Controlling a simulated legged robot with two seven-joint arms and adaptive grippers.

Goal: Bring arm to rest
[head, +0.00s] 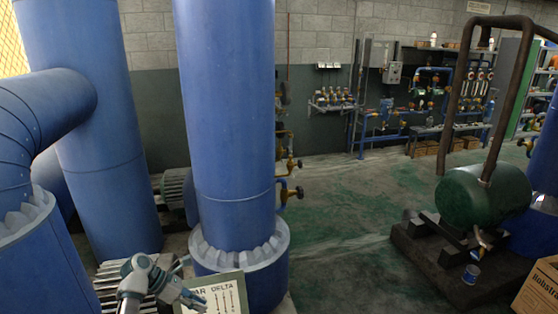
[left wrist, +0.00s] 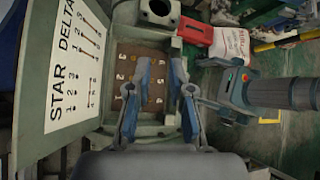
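My left arm comes in at the bottom of the head view, and its gripper (head: 190,297) is beside a plate marked "STAR DELTA" (head: 222,294). In the left wrist view, the two blue-padded fingers of my left gripper (left wrist: 161,72) stand apart with nothing seen between the pads. Beyond them is an open terminal box (left wrist: 120,62) with a brown board and numbered terminals. The fingers overlap the box in the picture; I cannot tell whether they touch it. The "STAR DELTA" plate (left wrist: 68,65) stands tilted left of the box. My right gripper does not show.
Large blue pipes (head: 225,110) rise close behind my left arm. A green tank (head: 483,195) on a dark base and a cardboard box (head: 540,290) are at the right. The floor (head: 345,215) between is clear.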

